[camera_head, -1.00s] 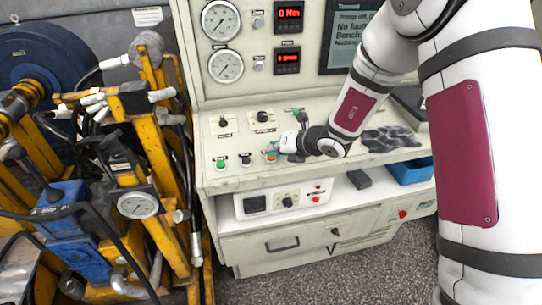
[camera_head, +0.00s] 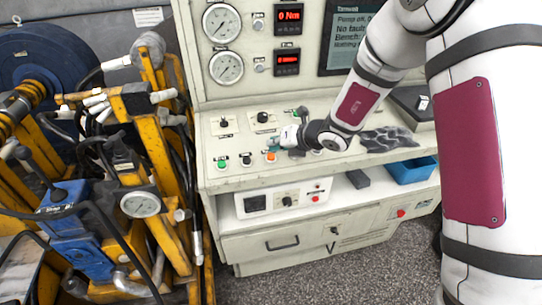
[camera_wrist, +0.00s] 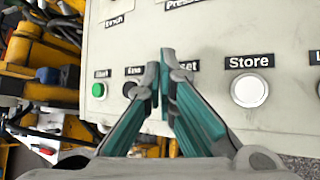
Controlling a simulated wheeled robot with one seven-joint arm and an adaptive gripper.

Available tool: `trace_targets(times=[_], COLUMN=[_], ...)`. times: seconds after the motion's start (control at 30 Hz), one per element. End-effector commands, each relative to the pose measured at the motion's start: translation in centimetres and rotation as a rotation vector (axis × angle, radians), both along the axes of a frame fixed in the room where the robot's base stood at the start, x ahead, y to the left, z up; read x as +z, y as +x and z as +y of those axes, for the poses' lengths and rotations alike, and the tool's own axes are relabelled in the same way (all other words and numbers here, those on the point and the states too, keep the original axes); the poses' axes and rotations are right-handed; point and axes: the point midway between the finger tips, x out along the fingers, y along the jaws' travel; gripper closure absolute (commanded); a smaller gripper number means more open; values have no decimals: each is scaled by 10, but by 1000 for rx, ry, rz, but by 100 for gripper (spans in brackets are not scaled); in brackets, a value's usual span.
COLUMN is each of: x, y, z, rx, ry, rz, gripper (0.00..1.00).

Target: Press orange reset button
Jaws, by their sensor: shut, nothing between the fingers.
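The orange reset button (camera_head: 270,157) is on the sloped console, right of a black button (camera_head: 246,160) and a green button (camera_head: 222,164). It is in plain view in the head view. My gripper (camera_head: 281,141) is shut and empty, just above and right of the orange button. In the wrist view my gripper (camera_wrist: 160,62) has its teal fingers together over the label ending in "set". The orange button is hidden behind them there. The green button (camera_wrist: 98,90) and black button (camera_wrist: 130,88) show to the left. I cannot tell the gap to the panel.
A white button labelled Store (camera_wrist: 249,90) is right of the fingers. Knobs (camera_head: 263,117) sit behind the button row. Gauges (camera_head: 221,22) and red displays (camera_head: 288,20) are on the upright panel. Yellow machinery (camera_head: 150,120) crowds the left; a blue bin (camera_head: 410,171) sits lower right.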

Motion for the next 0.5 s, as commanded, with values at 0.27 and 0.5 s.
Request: trace_targets(times=[0.27, 0.5], x=[29, 43], y=[-5, -7], z=[-2, -2], rx=[0, -1], ry=[0, 0], rz=[-2, -1], gripper=[100, 100])
